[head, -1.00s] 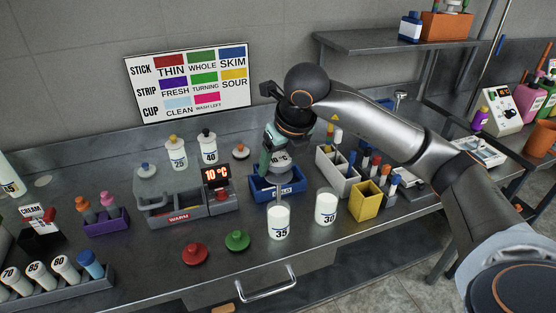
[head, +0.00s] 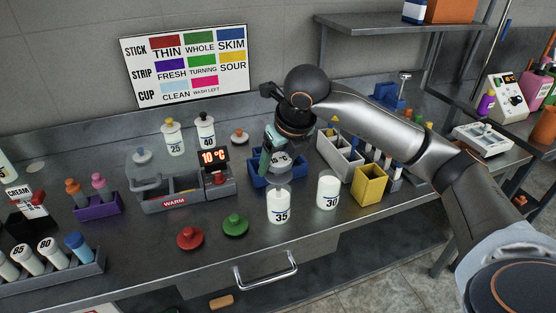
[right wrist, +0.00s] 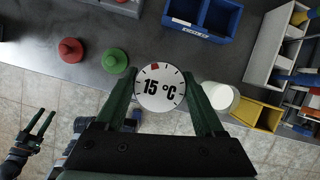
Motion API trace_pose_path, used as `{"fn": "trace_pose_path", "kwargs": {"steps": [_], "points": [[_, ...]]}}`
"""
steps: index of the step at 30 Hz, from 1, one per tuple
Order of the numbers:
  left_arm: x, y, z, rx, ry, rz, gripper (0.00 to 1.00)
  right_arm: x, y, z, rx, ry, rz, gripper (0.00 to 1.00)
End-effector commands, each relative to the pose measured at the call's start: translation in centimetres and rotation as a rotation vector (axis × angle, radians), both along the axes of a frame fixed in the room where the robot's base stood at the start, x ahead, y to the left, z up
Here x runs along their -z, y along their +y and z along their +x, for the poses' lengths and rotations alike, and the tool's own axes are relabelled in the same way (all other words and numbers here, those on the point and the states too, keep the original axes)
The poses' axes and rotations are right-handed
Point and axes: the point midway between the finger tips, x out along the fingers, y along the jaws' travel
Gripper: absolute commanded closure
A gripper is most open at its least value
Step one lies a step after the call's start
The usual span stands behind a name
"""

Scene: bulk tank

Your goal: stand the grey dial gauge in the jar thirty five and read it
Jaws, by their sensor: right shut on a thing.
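The grey dial gauge (head: 281,160) is held by my right gripper (head: 273,150) above the jar thirty five (head: 279,207). In the right wrist view the round face of the gauge (right wrist: 160,87) sits between the green fingers of my right gripper (right wrist: 165,100) and reads 15 °C, with a red mark at its top. The jar is white and labelled 35. It stands upright near the front of the bench. The gauge hides most of it in the wrist view, and I cannot tell how deep the stem is. My left gripper (right wrist: 36,124) is open and empty, over the floor.
The jar 30 (head: 328,190) stands close on the right, with a yellow box (head: 370,187) beyond. A blue tray (head: 262,180) is behind. Red (head: 190,238) and green (head: 235,225) lids lie on the left.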

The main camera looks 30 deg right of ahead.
Motion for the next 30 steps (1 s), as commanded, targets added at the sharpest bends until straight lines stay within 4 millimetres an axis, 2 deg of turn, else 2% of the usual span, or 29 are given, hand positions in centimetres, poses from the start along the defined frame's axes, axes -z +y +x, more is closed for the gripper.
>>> {"fn": "trace_pose_path", "kwargs": {"steps": [15,21,30], "points": [[2.8,-0.7,-0.1,0.011,0.014,-0.007,0.50,3.4,0.0,0.0,0.000,-0.001,0.000,0.86],[2.6,-1.6,0.5,0.026,0.005,-0.019,0.50,4.1,0.0,0.0,0.000,-0.001,0.000,0.86],[2.3,-1.5,1.0,0.028,-0.005,-0.018,0.50,4.2,0.0,0.0,0.000,-0.001,0.000,0.86]]}}
